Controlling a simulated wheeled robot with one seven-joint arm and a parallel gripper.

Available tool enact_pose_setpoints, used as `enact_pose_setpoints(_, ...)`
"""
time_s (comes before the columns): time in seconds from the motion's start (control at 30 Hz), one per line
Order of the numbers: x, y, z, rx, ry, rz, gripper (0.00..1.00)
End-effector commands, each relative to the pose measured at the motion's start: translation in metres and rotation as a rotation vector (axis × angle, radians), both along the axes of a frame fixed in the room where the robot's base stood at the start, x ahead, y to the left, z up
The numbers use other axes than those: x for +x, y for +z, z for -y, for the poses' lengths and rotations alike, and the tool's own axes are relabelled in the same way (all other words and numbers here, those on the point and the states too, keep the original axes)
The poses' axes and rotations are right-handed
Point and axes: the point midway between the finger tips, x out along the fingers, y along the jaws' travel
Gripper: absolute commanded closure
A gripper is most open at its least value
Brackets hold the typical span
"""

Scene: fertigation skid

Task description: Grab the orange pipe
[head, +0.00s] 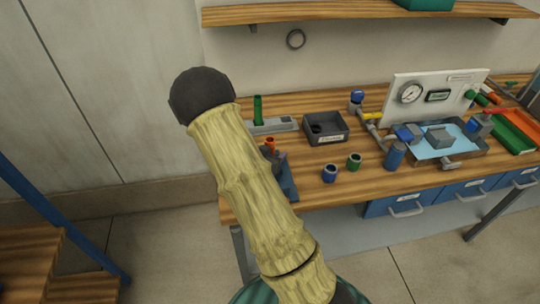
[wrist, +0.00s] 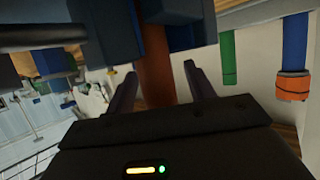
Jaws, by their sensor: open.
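The orange pipe (head: 270,144) shows its top just right of my arm in the head view, at a blue vise-like block (head: 287,178) on the left of the bench. In the wrist view the pipe (wrist: 157,70) is shaded dark orange and runs out from between blue blocks (wrist: 190,25). My gripper (wrist: 161,88) is open, with one dark finger on each side of the pipe. I see no clear contact of the fingers with it.
A green pipe (wrist: 228,58) and a blue pipe with an orange band (wrist: 293,85) are right of my gripper in the wrist view. The bench also holds a grey bin (head: 325,128), blue and green fittings (head: 354,162), a gauge panel (head: 435,92) and a water tray (head: 432,150).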

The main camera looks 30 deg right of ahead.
Motion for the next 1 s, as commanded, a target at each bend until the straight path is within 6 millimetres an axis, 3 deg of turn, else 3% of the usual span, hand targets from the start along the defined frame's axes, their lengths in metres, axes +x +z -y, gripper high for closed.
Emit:
enact_pose_setpoints(0.5, 0.0008, -0.0005, 0.0005, 0.000, 0.001, 0.000, 0.46)
enact_pose_setpoints(0.53, 0.0008, -0.0005, 0.0005, 0.000, 0.001, 0.000, 0.48)
enact_pose_setpoints(0.77, 0.0009, -0.0003, 0.0004, 0.000, 0.001, 0.000, 0.93)
enact_pose_setpoints(1.0, 0.0010, -0.0001, 0.0005, -0.001, 0.001, 0.001, 0.94)
